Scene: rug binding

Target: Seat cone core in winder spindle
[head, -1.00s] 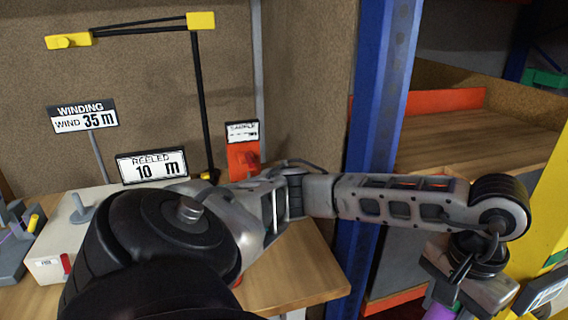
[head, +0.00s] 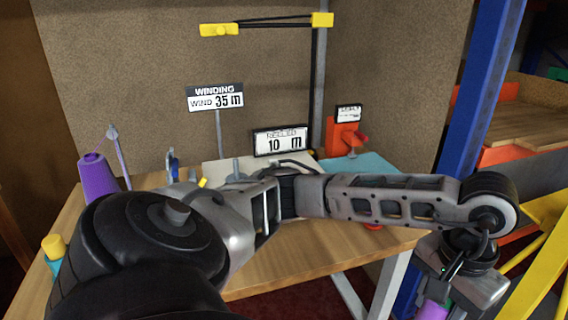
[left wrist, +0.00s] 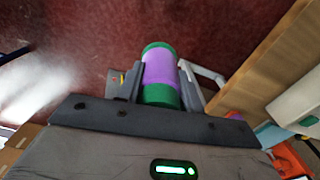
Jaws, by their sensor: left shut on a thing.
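My left gripper (left wrist: 159,84) is shut around a purple core with green ends (left wrist: 159,70), held between its two fingers above the dark red floor, beside the table edge. In the head view a purple part of the core (head: 432,312) shows at the bottom right, under my left wrist; the rest is cut off. The winder, a pale box (head: 212,172), stands on the table, mostly hidden behind my left arm. A grey upright peg, which looks like its spindle (head: 236,170), shows just above the arm. My right gripper is not in view.
The wooden table (head: 300,265) has a purple cone (head: 97,178) at its left and a yellow-topped item (head: 53,246) on its near left edge. An orange device (head: 342,138) stands at the back right. A blue post (head: 490,90) and yellow frame (head: 535,245) bound the right side.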

